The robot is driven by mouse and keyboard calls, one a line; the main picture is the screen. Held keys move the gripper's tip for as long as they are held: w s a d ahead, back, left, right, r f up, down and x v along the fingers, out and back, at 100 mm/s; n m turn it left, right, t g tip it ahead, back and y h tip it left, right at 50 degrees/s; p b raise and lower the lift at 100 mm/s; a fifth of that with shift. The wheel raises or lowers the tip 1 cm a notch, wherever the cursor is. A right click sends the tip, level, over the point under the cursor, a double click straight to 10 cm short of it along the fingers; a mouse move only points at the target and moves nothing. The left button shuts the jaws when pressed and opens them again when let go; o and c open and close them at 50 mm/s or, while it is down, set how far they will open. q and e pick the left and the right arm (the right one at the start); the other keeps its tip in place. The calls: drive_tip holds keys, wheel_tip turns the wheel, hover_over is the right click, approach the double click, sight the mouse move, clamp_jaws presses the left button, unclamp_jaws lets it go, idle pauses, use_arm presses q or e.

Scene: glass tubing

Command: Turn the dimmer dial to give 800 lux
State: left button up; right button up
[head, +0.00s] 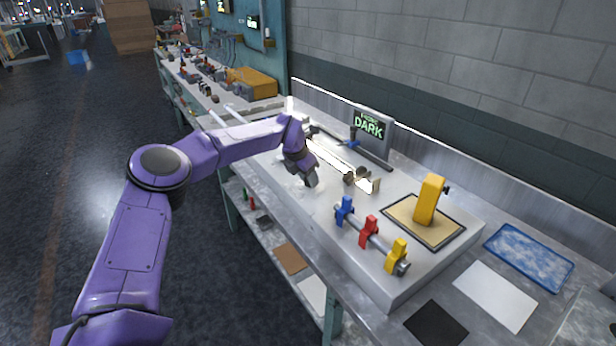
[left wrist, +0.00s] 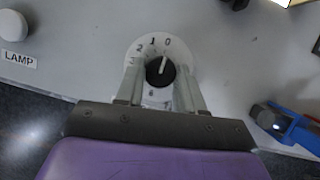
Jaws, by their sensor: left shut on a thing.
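The dimmer dial (left wrist: 160,72) is a black round knob with a white pointer line, set in a white ring of numbers, in the left wrist view. Its pointer aims up, close to the 0. My left gripper (left wrist: 160,82) has one finger on each side of the knob and is shut on it. In the head view my left gripper (head: 308,184) is at the front side of the white bench unit (head: 345,262), and the dial is hidden there. A display (head: 370,124) behind reads DARK in green, with a smaller line above that I cannot read. My right gripper is not in view.
A white round button (left wrist: 13,25) sits above a LAMP label (left wrist: 19,60). Blue (head: 345,210), red (head: 368,231) and yellow (head: 397,254) clamps stand on the unit. A yellow block (head: 429,199) stands on a tan pad.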

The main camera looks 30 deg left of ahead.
use_arm(q)
drive_tip(key=o, duration=1)
drive_tip(key=shift+o, duration=0.2)
drive_tip(key=shift+r, duration=0.1)
drive_tip(key=b+v, duration=0.2)
drive_tip(key=v, duration=0.8)
drive_tip(key=shift+r+b, duration=0.2)
drive_tip(key=shift+b, duration=0.1)
drive_tip(key=shift+s+a, duration=0.1)
drive_tip(key=shift+s, duration=0.05)
